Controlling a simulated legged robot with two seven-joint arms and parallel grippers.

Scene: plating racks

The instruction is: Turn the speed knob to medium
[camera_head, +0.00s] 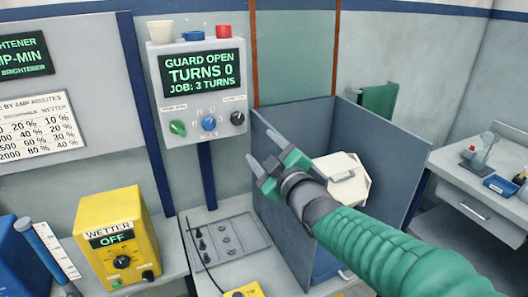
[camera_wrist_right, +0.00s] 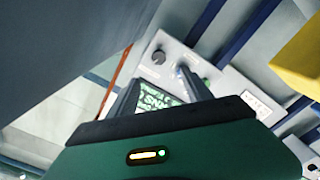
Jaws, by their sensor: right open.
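The grey control box (camera_head: 202,126) hangs on the wall at upper middle. Its screen (camera_head: 201,73) reads GUARD OPEN, TURNS 0, JOB: 3 TURNS. Below it are a green knob (camera_head: 178,128), a blue knob (camera_head: 208,123) with marks around it, and a black knob (camera_head: 237,118). Their small labels are too blurred to read, so I cannot tell which sets speed. My right gripper (camera_head: 263,152) is open and empty, below and right of the knobs, apart from them. In the right wrist view its fingers (camera_wrist_right: 160,85) point toward the box, with one dark knob (camera_wrist_right: 158,57) clear.
A grey open-topped enclosure (camera_head: 378,155) with a white lidded box (camera_head: 343,180) inside stands behind my right arm. A yellow WETTER unit (camera_head: 113,232) reads OFF at lower left. A grey plate with small knobs (camera_head: 225,240) lies on the bench. A side table (camera_head: 480,190) stands right.

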